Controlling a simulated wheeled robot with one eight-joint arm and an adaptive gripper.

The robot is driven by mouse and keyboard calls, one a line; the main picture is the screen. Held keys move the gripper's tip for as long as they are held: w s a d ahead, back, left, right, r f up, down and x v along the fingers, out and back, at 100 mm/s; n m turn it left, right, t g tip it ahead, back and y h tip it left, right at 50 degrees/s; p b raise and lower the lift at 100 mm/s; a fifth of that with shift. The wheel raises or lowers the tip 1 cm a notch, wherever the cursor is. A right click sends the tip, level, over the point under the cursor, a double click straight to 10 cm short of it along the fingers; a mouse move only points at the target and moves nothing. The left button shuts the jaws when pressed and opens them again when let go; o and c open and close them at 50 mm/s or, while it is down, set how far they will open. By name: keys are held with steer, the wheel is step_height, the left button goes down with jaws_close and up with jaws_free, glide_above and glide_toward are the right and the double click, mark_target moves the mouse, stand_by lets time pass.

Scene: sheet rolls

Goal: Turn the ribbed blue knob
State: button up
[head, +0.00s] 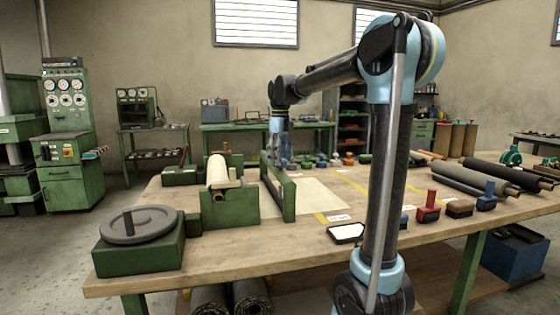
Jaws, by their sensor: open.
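My gripper (280,162) hangs at the end of my arm over the far half of the wooden table, pointing down behind a green upright frame (285,195). It is small here, and its fingertips are partly hidden by the frame. Several small coloured knob-like pieces stand to its right, among them blue ones (321,160). A blue piece with an upright grip (487,196) stands at the right side, and another blue piece (404,220) shows partly behind my arm. I cannot make out ribs on any of them. No contact between my gripper and a knob is visible.
The wooden table (250,237) carries a grey wheel on a green block (138,225), a green cradle with a pale roll (228,205), a red stamp-like piece (428,208) and dark rolls (470,178) at right. A pale sheet (315,195) lies flat mid-table.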

steer(key=shift+f, duration=0.35)
steer(key=c, duration=1.1)
steer(key=shift+n, duration=0.3)
